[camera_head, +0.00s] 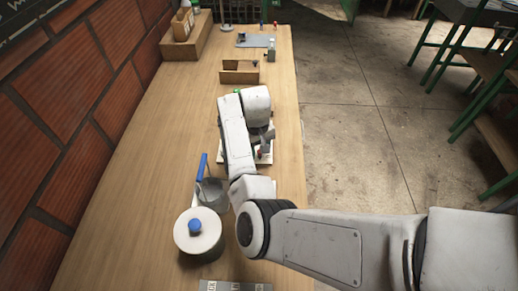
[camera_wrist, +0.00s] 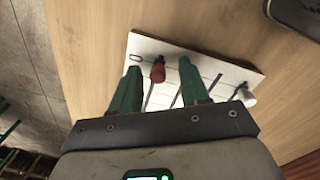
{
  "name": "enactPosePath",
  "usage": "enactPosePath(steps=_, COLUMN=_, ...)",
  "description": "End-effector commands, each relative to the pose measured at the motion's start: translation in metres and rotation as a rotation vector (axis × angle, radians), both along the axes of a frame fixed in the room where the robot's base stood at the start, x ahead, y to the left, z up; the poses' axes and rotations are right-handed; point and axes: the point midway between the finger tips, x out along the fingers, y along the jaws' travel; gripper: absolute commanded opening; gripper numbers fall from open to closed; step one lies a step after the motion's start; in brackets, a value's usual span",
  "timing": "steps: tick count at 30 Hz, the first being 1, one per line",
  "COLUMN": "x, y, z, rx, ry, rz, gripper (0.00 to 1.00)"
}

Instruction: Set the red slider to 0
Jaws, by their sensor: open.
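The red slider (camera_wrist: 158,72) is a red knob on a white board (camera_wrist: 215,68) with dark slots, lying on the wooden table. An oval mark like a 0 (camera_wrist: 136,58) is printed near the board's edge, close to the red knob. My gripper (camera_wrist: 159,67) is open, with its green fingers apart. In the wrist view the red knob shows between the fingertips; whether they touch it I cannot tell. A pale knob (camera_wrist: 249,97) sits at the board's other side. In the head view the arm hides most of the board (camera_head: 266,158).
A lidded pot (camera_head: 190,240) with a blue knob and a grey saucepan (camera_head: 212,192) with a blue handle stand nearer on the table. A wooden box (camera_head: 240,76) lies beyond the board. A brick wall (camera_head: 75,75) runs along the left.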

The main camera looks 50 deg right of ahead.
Motion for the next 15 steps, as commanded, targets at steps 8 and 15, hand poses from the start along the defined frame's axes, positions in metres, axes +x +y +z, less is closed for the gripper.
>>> enactPosePath(steps=8, x=0.001, y=0.0, z=0.017, rx=-0.002, ry=-0.002, rz=0.0, gripper=0.45)
enactPosePath(steps=15, x=0.002, y=0.002, z=0.063, rx=-0.001, ry=-0.005, rz=-0.002, gripper=0.45)
